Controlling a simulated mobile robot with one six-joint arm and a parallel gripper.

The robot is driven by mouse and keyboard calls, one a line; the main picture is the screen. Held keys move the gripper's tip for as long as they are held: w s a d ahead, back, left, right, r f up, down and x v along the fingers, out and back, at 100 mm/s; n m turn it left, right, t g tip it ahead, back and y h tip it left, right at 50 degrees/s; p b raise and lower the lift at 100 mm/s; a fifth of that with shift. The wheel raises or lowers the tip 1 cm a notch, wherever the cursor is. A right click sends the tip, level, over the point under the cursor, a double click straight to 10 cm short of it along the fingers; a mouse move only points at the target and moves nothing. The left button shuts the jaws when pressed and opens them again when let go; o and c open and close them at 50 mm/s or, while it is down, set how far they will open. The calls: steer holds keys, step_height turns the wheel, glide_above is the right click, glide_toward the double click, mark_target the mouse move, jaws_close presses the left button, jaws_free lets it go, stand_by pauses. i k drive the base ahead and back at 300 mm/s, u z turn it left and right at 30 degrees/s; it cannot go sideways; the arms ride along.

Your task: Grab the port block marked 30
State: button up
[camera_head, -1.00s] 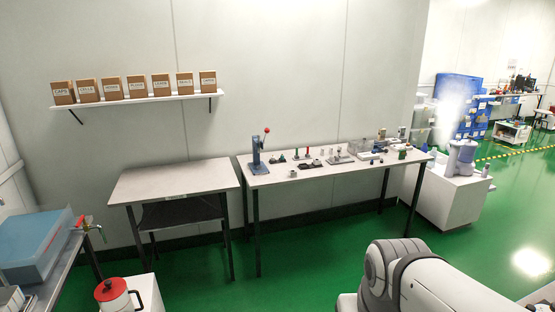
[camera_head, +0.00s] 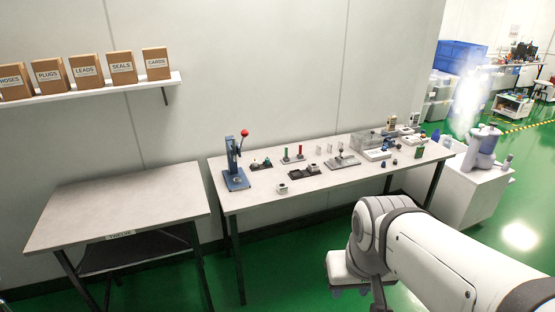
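A workbench (camera_head: 320,195) against the wall carries several small parts. A small pale block with a dark top (camera_head: 282,189) sits near its front left edge. It may be a port block, but no 30 can be read on it or on any other part. My gripper (camera_head: 351,292) hangs at the end of my arm, low in front of the bench and apart from everything on it. Its fingers are small and partly hidden, so I cannot tell their opening.
A blue press with a red knob (camera_head: 236,164) stands at the bench's left end. Dark trays (camera_head: 303,172), a clear box (camera_head: 369,143) and other parts stand farther right. An emptier table (camera_head: 115,210) stands to the left, under a shelf of labelled boxes (camera_head: 122,67).

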mark_target(282, 188)
steer(key=i, duration=1.25)
steer(key=z, duration=1.3)
steer(key=i, duration=0.8)
steer(key=u, duration=1.9)
